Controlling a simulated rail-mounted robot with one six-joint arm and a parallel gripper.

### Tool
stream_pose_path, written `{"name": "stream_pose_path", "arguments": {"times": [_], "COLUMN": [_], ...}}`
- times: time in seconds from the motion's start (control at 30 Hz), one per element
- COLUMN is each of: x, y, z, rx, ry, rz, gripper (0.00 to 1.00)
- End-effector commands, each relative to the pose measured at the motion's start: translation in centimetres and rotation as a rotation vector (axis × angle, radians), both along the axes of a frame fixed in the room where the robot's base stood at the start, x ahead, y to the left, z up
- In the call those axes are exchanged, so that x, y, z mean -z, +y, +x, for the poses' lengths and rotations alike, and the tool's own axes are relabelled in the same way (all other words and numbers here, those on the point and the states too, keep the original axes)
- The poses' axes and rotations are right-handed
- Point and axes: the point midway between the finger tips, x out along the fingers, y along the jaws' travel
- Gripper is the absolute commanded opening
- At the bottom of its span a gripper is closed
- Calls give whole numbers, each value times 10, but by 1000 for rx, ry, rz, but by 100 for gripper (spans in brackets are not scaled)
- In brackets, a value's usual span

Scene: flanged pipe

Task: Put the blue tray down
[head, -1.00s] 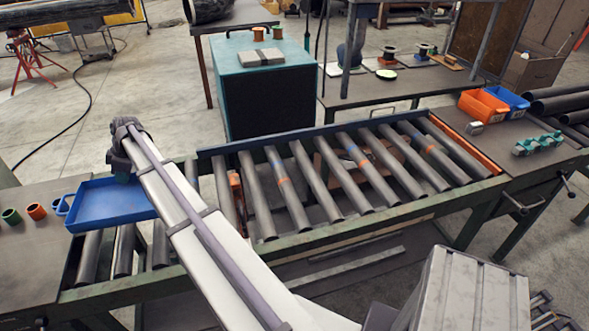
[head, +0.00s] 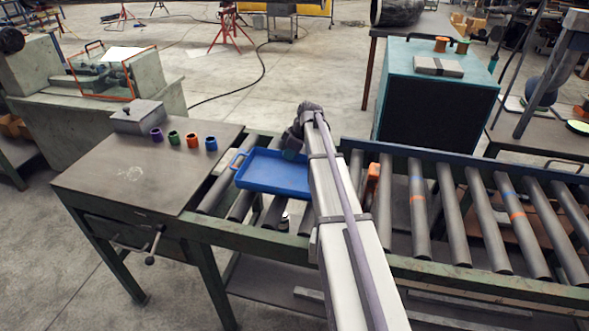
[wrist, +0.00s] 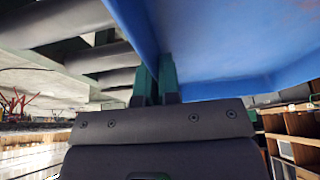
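The blue tray (head: 272,173) is a shallow open tray with a looped handle at its left end. In the head view it is over the rollers at the left end of the conveyor (head: 245,207), roughly level and looking empty. My gripper (head: 291,152) is at the tray's far right side, partly hidden by my arm. In the wrist view the teal fingers of my gripper (wrist: 156,82) are close together around the wall of the blue tray (wrist: 215,40). I cannot tell whether the tray's underside touches the rollers.
Purple, green, orange and blue cups (head: 211,144) stand in a row on the metal table (head: 130,175) left of the tray. An orange part (head: 372,183) sits among the rollers right of my arm. The rollers farther right (head: 480,215) are bare.

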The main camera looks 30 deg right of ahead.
Motion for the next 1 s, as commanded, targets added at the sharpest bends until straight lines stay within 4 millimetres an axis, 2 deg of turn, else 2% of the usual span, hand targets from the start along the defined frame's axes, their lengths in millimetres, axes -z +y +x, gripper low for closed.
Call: {"name": "stream_pose_path", "arguments": {"times": [0.1, 0.2, 0.4, 0.57, 0.6, 0.83, 1.0], "x": [25, 39, 34, 39, 37, 37, 37], "y": [0, 0, 0, 0, 0, 0, 0], "z": [0, 0, 0, 0, 0, 0, 0], "rx": [0, 0, 0, 0, 0, 0, 0], "ry": [0, 0, 0, 0, 0, 0, 0], "rz": [0, 0, 0, 0, 0, 0, 0], "gripper": [0, 0, 0, 0, 7, 29, 30]}}
